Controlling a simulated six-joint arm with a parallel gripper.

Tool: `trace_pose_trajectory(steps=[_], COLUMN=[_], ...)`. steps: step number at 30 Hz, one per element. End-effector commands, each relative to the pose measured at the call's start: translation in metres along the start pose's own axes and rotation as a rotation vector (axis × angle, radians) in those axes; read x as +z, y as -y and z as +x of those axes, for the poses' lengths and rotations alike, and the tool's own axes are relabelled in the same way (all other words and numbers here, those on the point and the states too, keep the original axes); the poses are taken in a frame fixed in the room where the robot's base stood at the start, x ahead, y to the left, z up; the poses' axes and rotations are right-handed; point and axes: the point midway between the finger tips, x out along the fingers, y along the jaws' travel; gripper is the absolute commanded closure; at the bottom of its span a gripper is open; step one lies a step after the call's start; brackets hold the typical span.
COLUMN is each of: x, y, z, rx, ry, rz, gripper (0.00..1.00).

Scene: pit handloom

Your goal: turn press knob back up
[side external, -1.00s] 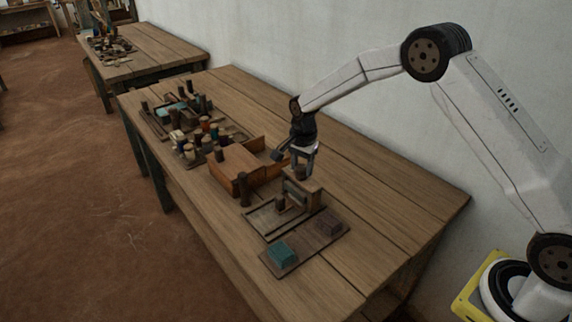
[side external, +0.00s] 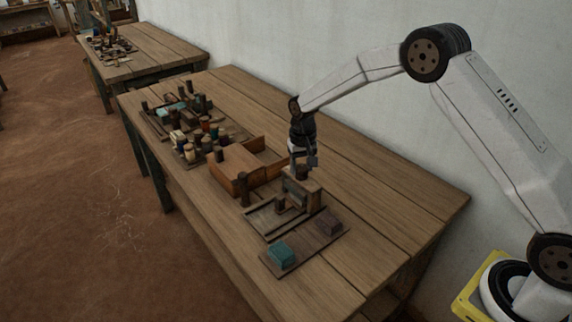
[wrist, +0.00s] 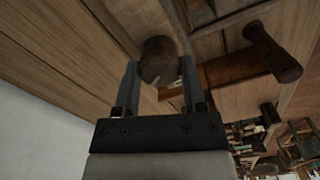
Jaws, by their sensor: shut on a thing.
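The press knob (wrist: 159,60) is a dark brown round wooden knob with a pale mark on its face. In the wrist view it sits between the two fingers of my gripper (wrist: 160,82), which are shut on it from both sides. In the side view the knob (side external: 302,171) is a small dark shape on top of the wooden press (side external: 303,194), and my gripper (side external: 303,164) comes down on it from above. The fingers partly hide the knob there.
A wooden box (side external: 238,168) stands left of the press. Several spools and posts crowd the far left. The table's right side (side external: 400,205) is clear.

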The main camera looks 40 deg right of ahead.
Motion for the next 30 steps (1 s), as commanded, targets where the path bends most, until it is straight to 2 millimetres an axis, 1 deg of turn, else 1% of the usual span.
trace_pose_trajectory(steps=[21, 30], x=[0.0002, 0.0004], y=[0.0010, 0.0012], z=[-0.0006, -0.0007], rx=[0.000, 0.000], ry=[0.000, 0.000], rz=[-0.676, -0.897], gripper=[1.00, 1.00])
